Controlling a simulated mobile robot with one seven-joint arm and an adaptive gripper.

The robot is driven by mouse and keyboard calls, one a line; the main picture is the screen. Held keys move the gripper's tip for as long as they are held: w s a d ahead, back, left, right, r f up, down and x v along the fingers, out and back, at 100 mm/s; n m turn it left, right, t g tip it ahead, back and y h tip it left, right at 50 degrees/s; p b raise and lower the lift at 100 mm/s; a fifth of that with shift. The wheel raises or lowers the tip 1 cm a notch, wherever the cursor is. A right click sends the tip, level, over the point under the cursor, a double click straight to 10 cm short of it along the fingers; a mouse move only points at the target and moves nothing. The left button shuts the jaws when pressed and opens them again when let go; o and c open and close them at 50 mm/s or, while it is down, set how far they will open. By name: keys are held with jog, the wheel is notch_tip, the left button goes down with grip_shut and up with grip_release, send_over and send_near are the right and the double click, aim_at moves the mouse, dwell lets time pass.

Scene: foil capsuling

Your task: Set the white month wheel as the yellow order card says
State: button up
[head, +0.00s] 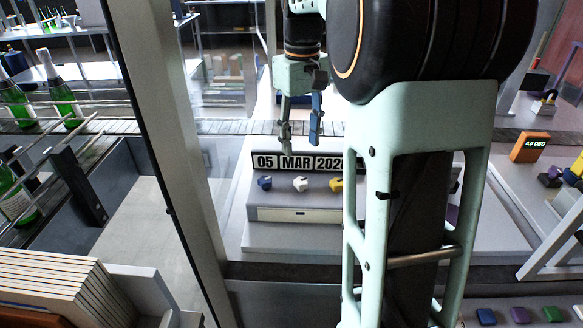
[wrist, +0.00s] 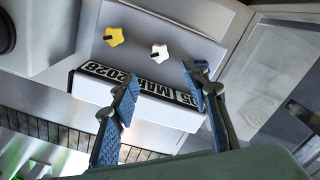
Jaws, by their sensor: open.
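The white month wheel (head: 300,184) is a small lobed knob on the sloped grey panel, below the date strip (head: 297,162), which reads 05 MAR 202 and a last digit; the wrist view shows 2028. A blue knob (head: 264,183) is left of the white one and a yellow knob (head: 336,184) right of it. My gripper (head: 301,146) is open and empty above the strip. In the wrist view the white wheel (wrist: 160,51) and yellow knob (wrist: 114,36) show beyond the open fingers (wrist: 159,77); the blue knob is not visible there. I cannot make out the yellow order card.
My arm hides part of the panel's right side. A post (head: 165,130) stands left of the panel. Green bottles (head: 62,98) stand behind rails at the left. An orange readout (head: 528,147) is at the right. A conveyor (head: 225,127) runs behind the strip.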

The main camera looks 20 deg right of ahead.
aim_at(301, 179)
notch_tip(301, 179, down, 10)
jog(key=shift+f, duration=0.1)
jog(key=shift+c, duration=0.4)
grip_shut()
jog(key=m+p, duration=0.1)
jog(key=m, duration=0.4)
jog(key=shift+d, duration=0.15)
dwell(0.4)
jog(key=shift+o, duration=0.4)
grip_release()
notch_tip(301, 179, up, 12)
